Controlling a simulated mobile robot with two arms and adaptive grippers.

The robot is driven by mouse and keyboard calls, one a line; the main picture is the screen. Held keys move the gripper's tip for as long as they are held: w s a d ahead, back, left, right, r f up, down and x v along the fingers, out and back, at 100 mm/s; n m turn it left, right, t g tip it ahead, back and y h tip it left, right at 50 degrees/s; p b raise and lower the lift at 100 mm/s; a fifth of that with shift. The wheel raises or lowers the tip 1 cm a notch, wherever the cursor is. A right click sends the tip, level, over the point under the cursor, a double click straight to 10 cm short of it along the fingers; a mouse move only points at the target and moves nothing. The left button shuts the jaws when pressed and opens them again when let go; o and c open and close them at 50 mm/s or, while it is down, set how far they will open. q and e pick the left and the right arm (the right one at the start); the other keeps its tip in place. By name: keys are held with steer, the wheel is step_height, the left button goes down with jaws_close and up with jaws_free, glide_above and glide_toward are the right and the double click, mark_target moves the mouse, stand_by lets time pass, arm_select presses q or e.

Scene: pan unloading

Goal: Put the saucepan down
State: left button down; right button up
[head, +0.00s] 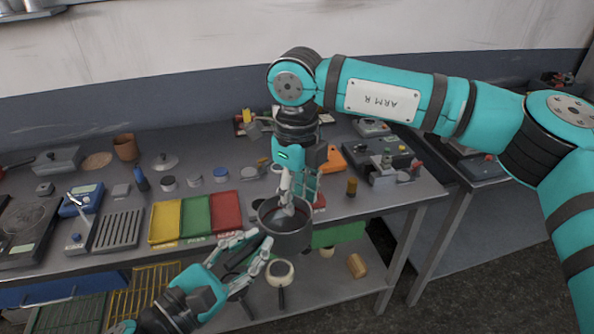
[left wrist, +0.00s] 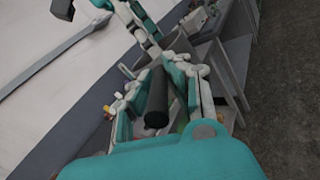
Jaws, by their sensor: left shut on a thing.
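The dark grey saucepan (head: 288,240) is upright at the front edge of the workbench, over the lower shelf in the head view. My left gripper (head: 258,252) is shut on its black handle, which also shows between the fingers in the left wrist view (left wrist: 158,98). My right gripper (head: 298,192) points down at the saucepan from above. One of its fingers reaches over or into the opening, the other is at the far rim. Whether these fingers hold anything is unclear. The pan's inside is partly hidden, and I cannot tell whether its base touches anything.
Yellow (head: 165,221), green (head: 196,216) and red (head: 226,211) trays lie left of the pan on the workbench (head: 140,200). A slotted grey rack (head: 118,231) lies farther left. A small white pan (head: 280,270) and a wooden cylinder (head: 357,265) are on the lower shelf.

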mark_target(297, 221)
arm_select(q)
steer(key=shift+r, duration=0.1)
arm_select(e)
steer(key=shift+f, duration=1.9)
steer(key=shift+c, duration=0.4)
jaws_close()
steer(key=shift+s+a, duration=0.1)
arm_select(q)
steer(key=c, duration=1.2)
jaws_free()
arm_select(e)
steer(key=shift+a, duration=0.1)
